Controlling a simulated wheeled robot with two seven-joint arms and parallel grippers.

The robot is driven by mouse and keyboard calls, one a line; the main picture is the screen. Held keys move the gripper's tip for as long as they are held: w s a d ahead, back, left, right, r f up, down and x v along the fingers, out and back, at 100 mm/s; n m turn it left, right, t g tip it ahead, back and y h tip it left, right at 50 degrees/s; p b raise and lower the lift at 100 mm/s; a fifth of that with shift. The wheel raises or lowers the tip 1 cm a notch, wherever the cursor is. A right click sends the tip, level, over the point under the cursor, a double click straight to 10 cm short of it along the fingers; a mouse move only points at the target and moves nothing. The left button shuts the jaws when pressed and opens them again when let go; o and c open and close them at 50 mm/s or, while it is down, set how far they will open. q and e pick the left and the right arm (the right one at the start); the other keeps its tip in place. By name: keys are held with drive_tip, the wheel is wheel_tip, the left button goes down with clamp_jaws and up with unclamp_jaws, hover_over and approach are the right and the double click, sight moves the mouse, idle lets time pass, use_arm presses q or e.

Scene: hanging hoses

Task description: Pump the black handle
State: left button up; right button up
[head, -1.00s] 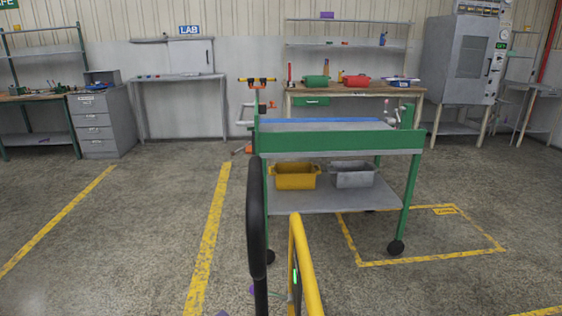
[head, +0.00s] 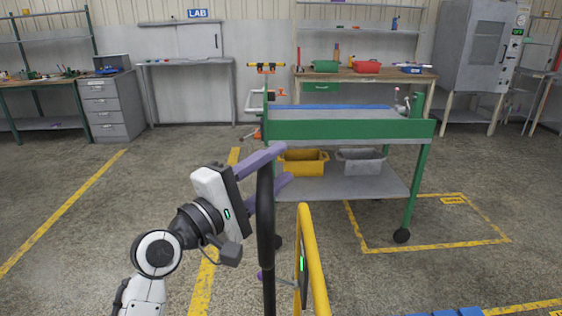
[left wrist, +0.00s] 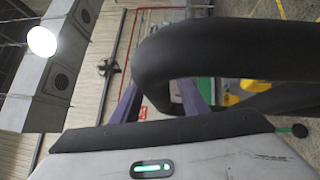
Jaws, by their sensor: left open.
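The black handle (head: 266,240) is an upright bar with a rounded top at the front middle of the head view. In the left wrist view the black handle (left wrist: 240,48) crosses close in front as a thick curved bar. My left gripper (head: 288,163) is open, with its purple fingers at the top of the black handle. One finger passes by its upper end and the other shows on both sides behind it. In the left wrist view both fingers are partly hidden by the handle. I cannot tell whether they touch it.
A yellow bar (head: 312,260) stands just right of the black handle. A green cart (head: 350,130) with a yellow bin (head: 304,162) and a grey bin (head: 361,160) stands beyond. A workbench (head: 365,76) is behind it. Floor to the left is open.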

use_arm(q)
drive_tip(key=shift+x, duration=0.85)
use_arm(e)
drive_tip(key=shift+s, duration=0.15)
